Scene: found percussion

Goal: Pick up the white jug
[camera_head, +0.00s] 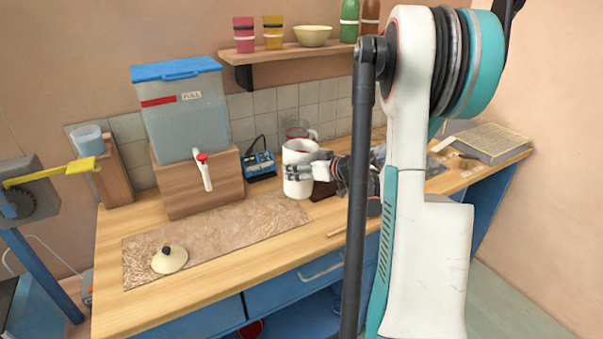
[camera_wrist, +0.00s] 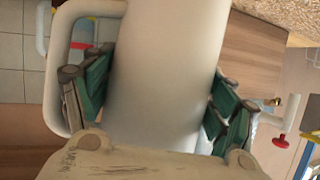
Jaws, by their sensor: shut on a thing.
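I cannot tell whether the jug's base touches the counter.
A blue-lidded water tank (camera_head: 186,115) with a tap stands on a wooden block (camera_head: 200,185) at left. A cream lid (camera_head: 170,260) lies on the brown mat (camera_head: 225,235). A shelf (camera_head: 290,53) hangs above.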

